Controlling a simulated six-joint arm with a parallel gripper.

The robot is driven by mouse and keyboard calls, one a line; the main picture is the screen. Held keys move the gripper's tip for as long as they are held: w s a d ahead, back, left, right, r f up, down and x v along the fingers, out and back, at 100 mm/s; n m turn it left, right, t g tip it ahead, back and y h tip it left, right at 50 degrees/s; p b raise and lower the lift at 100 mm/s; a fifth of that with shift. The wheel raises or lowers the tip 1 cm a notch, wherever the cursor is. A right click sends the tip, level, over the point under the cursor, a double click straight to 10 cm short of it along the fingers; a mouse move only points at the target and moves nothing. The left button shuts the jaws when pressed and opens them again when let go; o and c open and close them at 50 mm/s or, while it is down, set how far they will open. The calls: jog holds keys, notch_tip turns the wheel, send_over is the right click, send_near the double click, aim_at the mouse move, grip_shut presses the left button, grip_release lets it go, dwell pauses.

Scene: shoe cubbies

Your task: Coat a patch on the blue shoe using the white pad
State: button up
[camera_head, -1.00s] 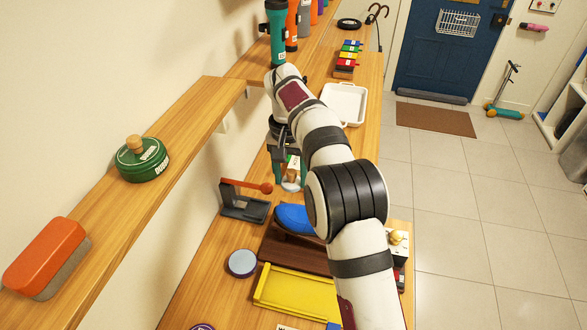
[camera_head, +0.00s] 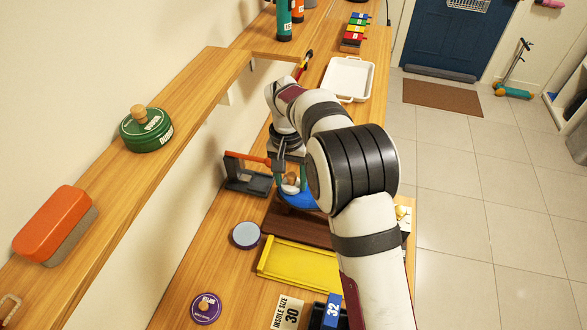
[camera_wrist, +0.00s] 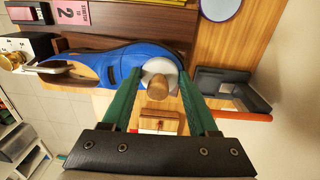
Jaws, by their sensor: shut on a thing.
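The blue shoe (camera_head: 297,199) lies on the brown board on the bench, partly hidden by my arm in the head view. In the wrist view the blue shoe (camera_wrist: 95,62) lies across the upper left. My gripper (camera_wrist: 159,82) is shut on the white pad (camera_wrist: 150,66), a white disc with a wooden knob between its green fingers. In the head view my gripper (camera_head: 290,180) holds the white pad (camera_head: 290,190) at the shoe's left end. I cannot tell whether the pad touches the shoe.
A grey stand with an orange-red bar (camera_head: 245,172) is close to the left of the gripper. A yellow tray (camera_head: 300,262), a purple-rimmed round tin (camera_head: 246,235) and a purple tin (camera_head: 206,308) lie nearer. A wooden shelf (camera_head: 190,110) runs along the left. A white tray (camera_head: 348,78) stands farther back.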

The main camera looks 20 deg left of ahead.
jog(key=shift+s, duration=0.85)
jog(key=shift+w+r, duration=0.1)
jog(key=shift+w, duration=1.15)
jog(key=shift+w+f, duration=0.2)
jog(key=shift+w, duration=1.3)
notch_tip(320, 180, up, 8)
jog(key=shift+r, duration=0.25)
